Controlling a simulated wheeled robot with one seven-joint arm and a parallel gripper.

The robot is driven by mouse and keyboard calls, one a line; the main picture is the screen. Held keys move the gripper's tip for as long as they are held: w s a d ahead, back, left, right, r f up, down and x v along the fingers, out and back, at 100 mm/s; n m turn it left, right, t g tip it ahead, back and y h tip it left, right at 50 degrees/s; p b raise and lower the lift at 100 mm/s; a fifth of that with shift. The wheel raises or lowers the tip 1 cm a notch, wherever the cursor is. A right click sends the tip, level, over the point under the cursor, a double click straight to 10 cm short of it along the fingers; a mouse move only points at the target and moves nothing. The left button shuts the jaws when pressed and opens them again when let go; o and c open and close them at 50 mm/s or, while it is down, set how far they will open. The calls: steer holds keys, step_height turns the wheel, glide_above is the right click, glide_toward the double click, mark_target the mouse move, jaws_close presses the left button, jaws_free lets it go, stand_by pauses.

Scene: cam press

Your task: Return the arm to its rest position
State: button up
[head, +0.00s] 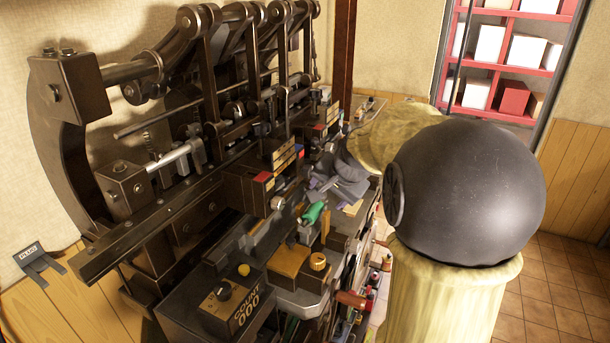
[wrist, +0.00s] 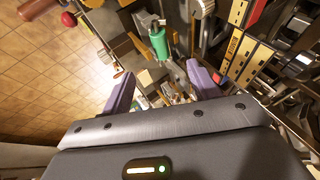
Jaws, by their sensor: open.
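My gripper (head: 322,190) hangs over the working side of the dark metal cam press (head: 170,235), near its middle. In the wrist view the two purple fingers of my gripper (wrist: 160,88) stand wide apart with nothing held between them. A green part (head: 313,212) lies close to the fingers in the head view. It also shows beyond the fingertips in the wrist view (wrist: 158,42), apart from them. My arm runs from the gripper back toward the right of the head view and hides part of the press's far end.
A counter box (head: 235,300) marked COUNT 000 and a yellow knob (head: 318,262) are at the near end. A red ball knob (wrist: 68,18) sticks out from the press side. The tiled floor (wrist: 45,75) beside it looks clear. Red shelves (head: 500,65) with boxes stand behind.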

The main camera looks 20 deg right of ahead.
steer(key=s+a+f+n+g, duration=0.2)
steer(key=s+a+f+n, duration=0.3)
steer(key=s+f, duration=0.2)
steer(key=s+a+f+n+g, duration=0.2)
steer(key=s+a+f+n, duration=0.3)
steer(key=s+f, duration=0.3)
steer(key=s+a, duration=0.1)
steer(key=s, duration=0.3)
steer(key=shift+a+g, duration=0.15)
steer(key=shift+g, duration=0.15)
steer(key=shift+c, duration=0.2)
